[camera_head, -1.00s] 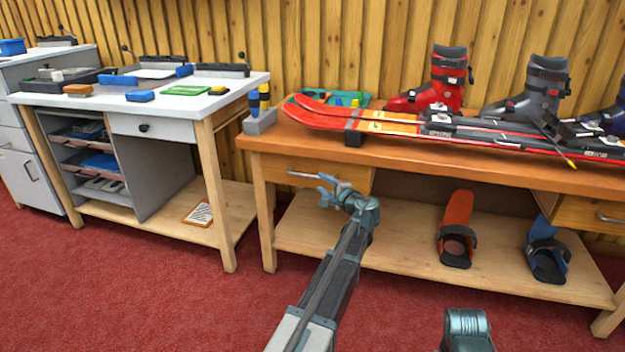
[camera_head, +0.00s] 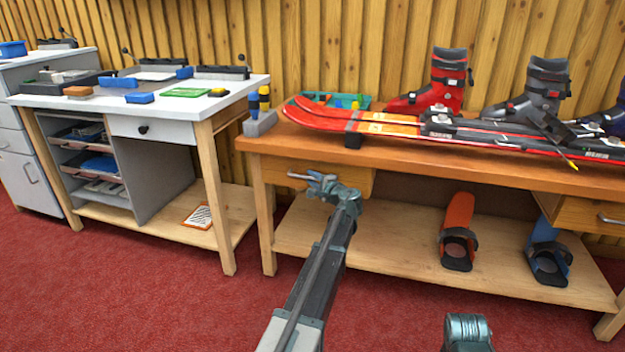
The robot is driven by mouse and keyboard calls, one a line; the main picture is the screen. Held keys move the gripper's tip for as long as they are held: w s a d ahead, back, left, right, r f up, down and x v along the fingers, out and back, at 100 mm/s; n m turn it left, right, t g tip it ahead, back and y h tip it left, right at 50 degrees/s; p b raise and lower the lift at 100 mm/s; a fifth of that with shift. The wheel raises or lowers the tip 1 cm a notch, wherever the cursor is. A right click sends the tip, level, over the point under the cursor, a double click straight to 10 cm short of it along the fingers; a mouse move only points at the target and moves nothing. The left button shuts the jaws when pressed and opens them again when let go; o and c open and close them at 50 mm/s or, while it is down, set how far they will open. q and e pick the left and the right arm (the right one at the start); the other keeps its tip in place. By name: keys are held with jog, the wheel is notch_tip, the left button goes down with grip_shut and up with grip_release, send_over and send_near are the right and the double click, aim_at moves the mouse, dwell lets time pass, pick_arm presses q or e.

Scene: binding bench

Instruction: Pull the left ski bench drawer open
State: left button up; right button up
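The left ski bench drawer (camera_head: 350,181) is a pale wooden front under the left end of the orange-brown bench top. It looks shut, flush with the bench. Its metal bar handle (camera_head: 297,176) shows at the left part of the front; its right end is hidden by my gripper. My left gripper (camera_head: 317,184) is right in front of the drawer, at the right part of the handle. Its fingers look apart, and I cannot tell whether they touch the bar. My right gripper is out of view; only a piece of my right arm shows at the bottom.
Skis (camera_head: 390,126) and boots (camera_head: 447,80) lie and stand on the ski bench (camera_head: 420,160). Orange and blue bindings sit on its lower shelf (camera_head: 400,240). A white-topped bench (camera_head: 215,101) stands to the left. The red floor (camera_head: 150,290) in front is clear.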

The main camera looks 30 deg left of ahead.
pick_arm(q)
grip_shut()
dwell(1.1)
